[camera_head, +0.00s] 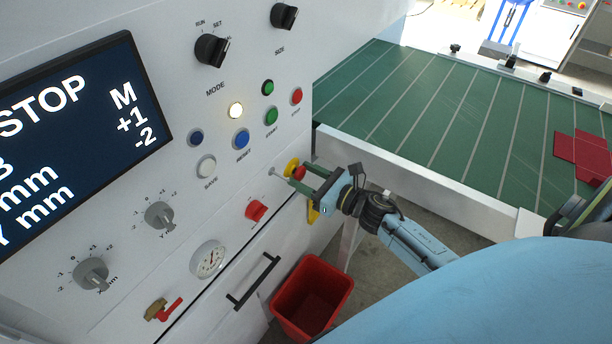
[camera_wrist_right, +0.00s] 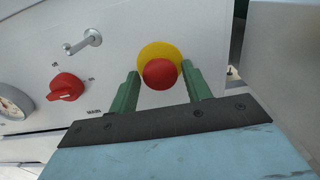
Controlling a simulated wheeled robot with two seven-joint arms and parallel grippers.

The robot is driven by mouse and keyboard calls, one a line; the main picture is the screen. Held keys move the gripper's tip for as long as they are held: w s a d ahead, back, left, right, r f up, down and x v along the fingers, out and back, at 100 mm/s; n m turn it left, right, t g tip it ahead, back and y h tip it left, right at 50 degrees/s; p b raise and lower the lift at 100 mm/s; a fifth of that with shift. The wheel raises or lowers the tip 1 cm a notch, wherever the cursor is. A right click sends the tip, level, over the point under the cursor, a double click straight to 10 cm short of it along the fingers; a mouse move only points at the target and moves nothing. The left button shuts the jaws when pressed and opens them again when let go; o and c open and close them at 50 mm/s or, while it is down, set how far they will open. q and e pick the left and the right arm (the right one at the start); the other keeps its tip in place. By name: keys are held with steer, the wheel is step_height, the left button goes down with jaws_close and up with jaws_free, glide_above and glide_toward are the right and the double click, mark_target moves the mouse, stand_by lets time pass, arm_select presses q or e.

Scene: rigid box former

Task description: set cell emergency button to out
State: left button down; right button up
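The cell emergency button is a red mushroom head on a yellow round base, low on the right edge of the white machine panel. It shows in the head view (camera_head: 297,171) and in the right wrist view (camera_wrist_right: 160,73). My right gripper (camera_head: 297,179) is at the button with its two green fingers apart, one on each side of the red head. In the right wrist view a gap seems to show between the head and the fingers (camera_wrist_right: 161,90); contact cannot be told. Whether the button is pressed in or out cannot be told. My left gripper is not in view.
A display reading STOP (camera_head: 75,125), knobs and push buttons fill the panel. A red bin (camera_head: 312,298) stands below. A green striped table (camera_head: 450,110) lies to the right.

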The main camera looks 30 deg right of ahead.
jaws_close()
steer(key=shift+s+d+b, duration=0.15)
steer(key=shift+s+b, duration=0.25)
steer(key=shift+s, duration=0.05)
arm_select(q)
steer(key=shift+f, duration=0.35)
arm_select(e)
steer(key=shift+o, duration=1.3)
jaws_free()
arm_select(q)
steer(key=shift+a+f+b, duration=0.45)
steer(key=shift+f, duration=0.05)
arm_select(e)
steer(key=v, duration=1.3)
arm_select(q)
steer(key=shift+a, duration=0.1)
arm_select(e)
steer(key=shift+s+d, duration=0.15)
